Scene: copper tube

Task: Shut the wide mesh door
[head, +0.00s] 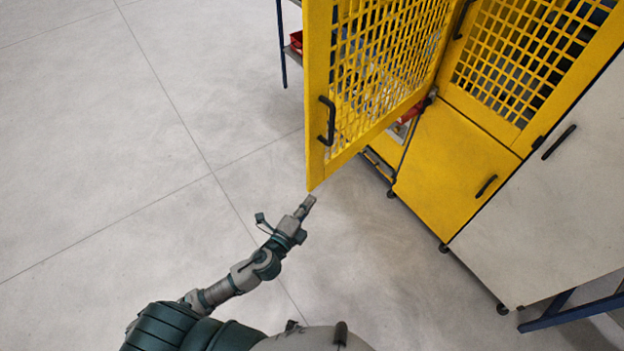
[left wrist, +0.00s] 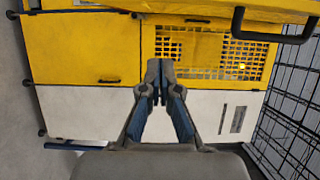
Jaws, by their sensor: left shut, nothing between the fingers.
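The wide yellow mesh door (head: 385,65) stands swung open from the yellow cabinet in the head view, with a black handle (head: 327,121) near its free edge. My left gripper (head: 309,201) is just below the door's lower free corner in that view; I cannot tell whether they touch. In the left wrist view, my left gripper (left wrist: 154,70) is shut and empty. A yellow door edge with a black handle (left wrist: 238,25) crosses the top right of that view. My right gripper is not in view.
The yellow cabinet has a lower solid panel (head: 455,160) and another mesh panel (head: 530,55). A white cabinet (head: 550,220) stands beside it. A blue-legged rack (head: 281,45) is behind the door. Grey floor (head: 110,130) at the left is clear.

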